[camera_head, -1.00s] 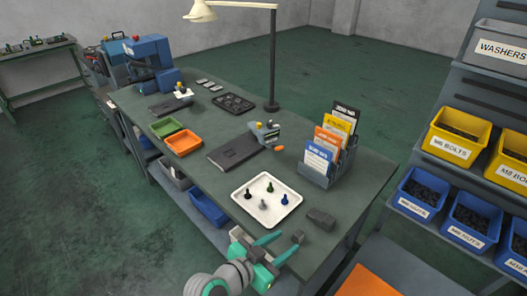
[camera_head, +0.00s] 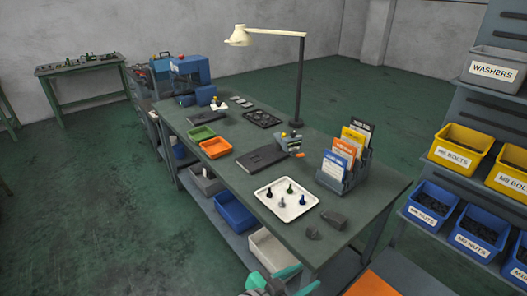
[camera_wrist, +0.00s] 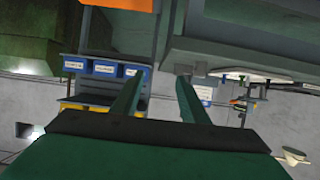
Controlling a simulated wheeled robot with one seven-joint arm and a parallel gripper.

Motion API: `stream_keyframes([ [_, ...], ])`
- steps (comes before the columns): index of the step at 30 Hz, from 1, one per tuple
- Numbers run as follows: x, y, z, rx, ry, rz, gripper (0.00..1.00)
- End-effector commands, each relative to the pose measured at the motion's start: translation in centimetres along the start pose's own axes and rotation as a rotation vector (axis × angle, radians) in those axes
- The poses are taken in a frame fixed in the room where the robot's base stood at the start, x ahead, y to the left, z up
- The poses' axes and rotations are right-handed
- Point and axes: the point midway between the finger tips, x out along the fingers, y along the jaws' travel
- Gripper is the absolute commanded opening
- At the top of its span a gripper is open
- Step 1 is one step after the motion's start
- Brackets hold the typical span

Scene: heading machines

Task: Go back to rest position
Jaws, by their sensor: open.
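My gripper (camera_wrist: 158,98) is open in the wrist view, its two dark green fingers apart with nothing between them. In the head view only part of my gripper (camera_head: 285,280) shows at the bottom edge, low in front of the table's near end. The workbench (camera_head: 240,178) has a green-grey top.
Two grey blocks (camera_head: 334,219) lie near the bench's front corner. A card holder (camera_head: 335,180), a lamp (camera_head: 298,85) and orange (camera_head: 215,148) and green bins stand on the bench. A shelf with yellow (camera_head: 460,145) and blue bins is at right. Floor at left is clear.

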Motion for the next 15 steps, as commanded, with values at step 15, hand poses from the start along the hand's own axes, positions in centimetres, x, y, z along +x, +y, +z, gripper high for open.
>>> stream_keyframes([
  [15, 0.6, 0.3, 5.0, -0.166, -0.002, -0.15, 0.4],
])
